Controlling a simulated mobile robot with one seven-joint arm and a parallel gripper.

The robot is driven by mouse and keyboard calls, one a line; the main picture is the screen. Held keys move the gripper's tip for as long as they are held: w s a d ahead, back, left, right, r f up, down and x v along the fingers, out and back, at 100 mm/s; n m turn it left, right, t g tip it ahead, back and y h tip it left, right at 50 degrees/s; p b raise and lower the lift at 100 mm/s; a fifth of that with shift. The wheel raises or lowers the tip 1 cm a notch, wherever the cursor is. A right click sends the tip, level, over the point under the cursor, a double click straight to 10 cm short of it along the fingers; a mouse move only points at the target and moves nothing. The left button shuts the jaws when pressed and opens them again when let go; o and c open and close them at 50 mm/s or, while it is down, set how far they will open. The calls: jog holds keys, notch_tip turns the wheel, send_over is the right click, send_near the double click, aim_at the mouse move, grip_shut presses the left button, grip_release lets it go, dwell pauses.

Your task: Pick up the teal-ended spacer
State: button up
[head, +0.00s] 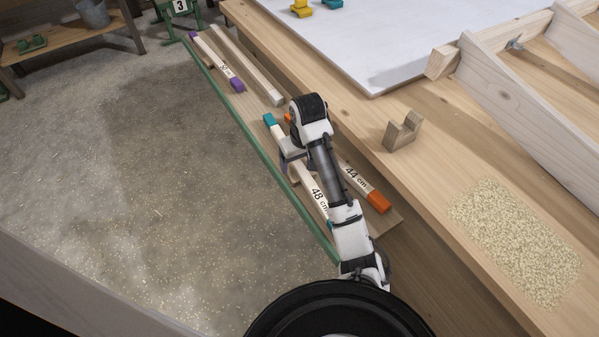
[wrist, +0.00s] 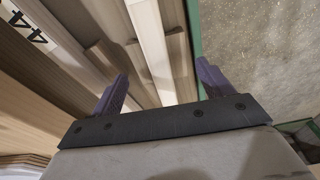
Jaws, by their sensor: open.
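The teal-ended spacer (head: 317,195) is a pale wooden bar marked 48 cm. It lies on the low shelf beside the bench, with one teal end (head: 269,120) showing past my arm; my arm hides its middle. My gripper (wrist: 163,88) is open above it, its purple fingers spread and pointing down. In the wrist view a pale wooden bar (wrist: 150,40), apparently this spacer, runs between the fingers. No contact is visible.
The orange-ended 44 cm spacer (head: 356,183) lies close beside it on the bench side. A purple-ended spacer (head: 222,70) and a plain bar (head: 250,70) lie farther along. A green rail (head: 250,138) edges the shelf; the floor beyond is clear.

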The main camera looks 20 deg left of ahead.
aim_at(300, 166)
notch_tip(300, 166, down, 3)
jog(key=shift+w+a+r, duration=0.15)
jog(key=shift+c, duration=0.3)
jog(key=c, duration=1.1)
jog(key=shift+r, duration=0.15)
notch_tip(300, 166, up, 20)
jog(key=p, duration=0.7)
jog(key=shift+p, duration=0.4)
